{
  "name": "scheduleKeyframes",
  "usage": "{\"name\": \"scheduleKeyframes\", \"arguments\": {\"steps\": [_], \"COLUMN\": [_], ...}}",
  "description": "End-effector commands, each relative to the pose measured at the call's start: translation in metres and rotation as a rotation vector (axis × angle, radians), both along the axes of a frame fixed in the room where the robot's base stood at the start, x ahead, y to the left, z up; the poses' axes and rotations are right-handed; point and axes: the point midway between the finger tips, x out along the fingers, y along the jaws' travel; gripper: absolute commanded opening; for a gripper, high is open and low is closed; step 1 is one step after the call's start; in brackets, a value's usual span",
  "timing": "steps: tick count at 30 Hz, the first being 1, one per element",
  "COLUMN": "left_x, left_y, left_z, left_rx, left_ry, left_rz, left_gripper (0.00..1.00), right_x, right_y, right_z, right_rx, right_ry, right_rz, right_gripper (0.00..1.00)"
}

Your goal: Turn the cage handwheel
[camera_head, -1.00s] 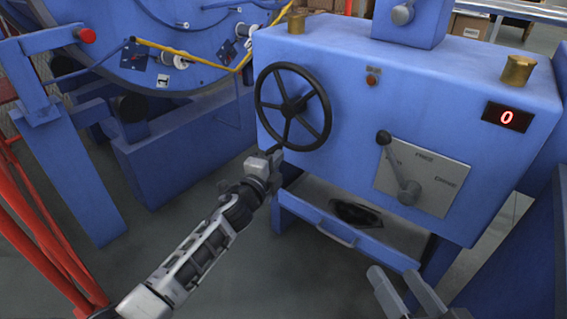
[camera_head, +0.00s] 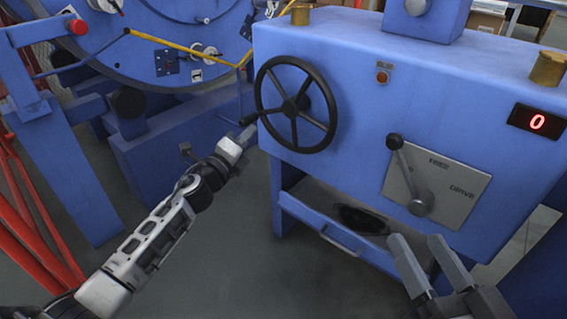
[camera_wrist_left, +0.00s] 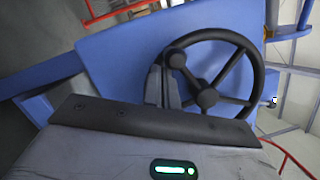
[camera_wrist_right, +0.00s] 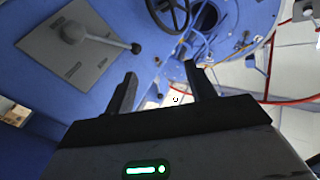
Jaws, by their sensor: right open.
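The black cage handwheel (camera_head: 294,147) is on the left front of the blue housing. It has spokes, a round hub, and a knobbed handle (camera_wrist_left: 175,59) at its rim. My left gripper (camera_head: 240,138) is at the lower left of the wheel. In the left wrist view its fingers (camera_wrist_left: 163,88) are close together right by the handle; I cannot tell whether they grip it. My right gripper (camera_head: 424,268) is open and empty, in front of the housing below the lever plate. The right wrist view shows its fingers (camera_wrist_right: 160,92) apart with nothing between.
A lever (camera_head: 408,175) on a FREE/DRIVE plate (camera_head: 459,194) tilts up and left. A red display (camera_head: 537,122) reads 0. A blue drum (camera_head: 180,40) with spools and a yellow bar stands at left. Red rails (camera_head: 35,225) are at lower left. Grey floor lies between.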

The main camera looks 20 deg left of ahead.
Motion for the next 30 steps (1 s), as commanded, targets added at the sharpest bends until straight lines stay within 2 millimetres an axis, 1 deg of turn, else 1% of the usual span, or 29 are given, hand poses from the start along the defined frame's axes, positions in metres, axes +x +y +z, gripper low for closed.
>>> {"name": "scheduleKeyframes", "arguments": {"steps": [1, 6, 10, 13, 18, 23, 30], "left_x": [0.002, 0.006, 0.008, 0.009, 0.010, 0.009, 0.008], "left_y": [0.009, 0.018, 0.024, 0.027, 0.029, 0.028, 0.022], "left_z": [0.009, 0.024, 0.037, 0.046, 0.063, 0.078, 0.100], "left_rx": [0.003, 0.134, 0.132, 0.225, 0.378, 0.391, 0.607], "left_ry": [-0.006, -0.058, -0.058, -0.094, -0.148, -0.151, -0.233], "left_rz": [0.013, 0.016, 0.016, 0.019, 0.017, 0.011, 0.006], "left_gripper": [0.00, 0.00, 0.00, 0.00, 0.00, 0.00, 0.00], "right_x": [0.000, 0.000, -0.001, -0.002, -0.003, -0.003, -0.003], "right_y": [0.000, 0.001, 0.000, 0.000, 0.000, 0.000, 0.000], "right_z": [0.000, 0.000, -0.003, -0.005, -0.007, -0.007, -0.009], "right_rx": [0.001, 0.006, 0.008, 0.007, 0.007, 0.011, 0.012], "right_ry": [0.002, 0.013, 0.027, 0.036, 0.047, 0.056, 0.061], "right_rz": [0.001, 0.004, 0.003, 0.003, 0.003, 0.005, 0.005], "right_gripper": [0.55, 0.55, 0.55, 0.55, 0.55, 0.55, 0.55]}}
